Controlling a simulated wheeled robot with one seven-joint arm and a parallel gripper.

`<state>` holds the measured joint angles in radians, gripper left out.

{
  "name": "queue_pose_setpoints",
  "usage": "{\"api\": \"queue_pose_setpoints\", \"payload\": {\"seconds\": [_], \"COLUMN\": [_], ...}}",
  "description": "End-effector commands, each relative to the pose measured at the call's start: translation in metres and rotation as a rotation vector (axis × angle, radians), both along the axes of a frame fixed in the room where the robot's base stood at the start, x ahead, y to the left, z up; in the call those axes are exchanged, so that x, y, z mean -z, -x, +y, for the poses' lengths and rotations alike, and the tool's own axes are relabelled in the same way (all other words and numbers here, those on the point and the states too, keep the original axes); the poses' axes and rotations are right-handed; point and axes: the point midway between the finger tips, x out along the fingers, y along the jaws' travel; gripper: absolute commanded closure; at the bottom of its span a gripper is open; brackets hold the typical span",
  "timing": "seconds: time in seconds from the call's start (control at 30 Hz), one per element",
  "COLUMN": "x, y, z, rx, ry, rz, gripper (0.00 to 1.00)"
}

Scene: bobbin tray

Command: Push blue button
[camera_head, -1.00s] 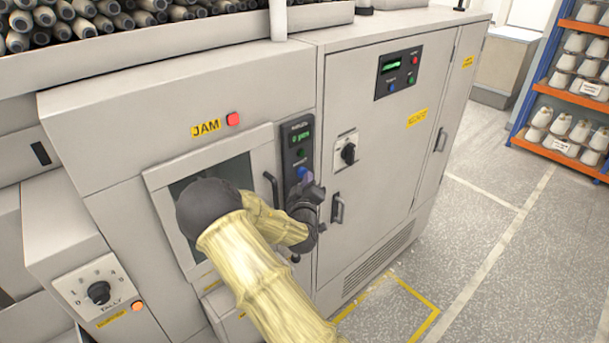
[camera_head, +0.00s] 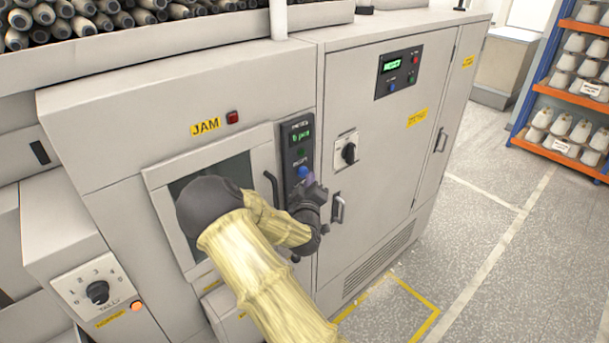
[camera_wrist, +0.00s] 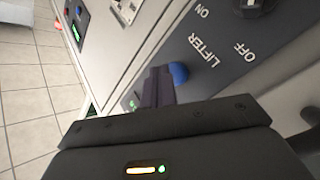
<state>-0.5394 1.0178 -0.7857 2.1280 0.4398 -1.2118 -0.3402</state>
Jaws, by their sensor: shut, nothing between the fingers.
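The blue button (camera_head: 303,172) sits on a dark vertical panel (camera_head: 296,145) on the front of the grey machine, below a green button and a small green display. In the wrist view the blue button (camera_wrist: 178,73) is a rounded dome just right of my fingertips. My gripper (camera_head: 312,187) is shut and empty, its fingertips close to the button. In the wrist view my gripper (camera_wrist: 158,80) points at the panel beside the button. I cannot tell whether it touches the button.
A red lamp (camera_head: 232,117) beside the JAM label is dark. A rotary switch (camera_head: 348,153) and a door handle (camera_head: 338,208) are to the right of the panel. A window door (camera_head: 160,182) is to the left. A second control panel (camera_head: 399,71) is at the upper right.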

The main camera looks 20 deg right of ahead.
Motion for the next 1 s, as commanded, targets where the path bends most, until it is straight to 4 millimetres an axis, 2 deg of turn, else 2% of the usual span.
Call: {"api": "queue_pose_setpoints", "payload": {"seconds": [0.47,1.0], "x": [0.000,0.001], "y": [0.006,0.044], "z": [-0.003,-0.019], "rx": [0.001,0.003], "ry": [0.001,0.002], "rz": [0.000,0.001], "gripper": [1.00,1.00]}}
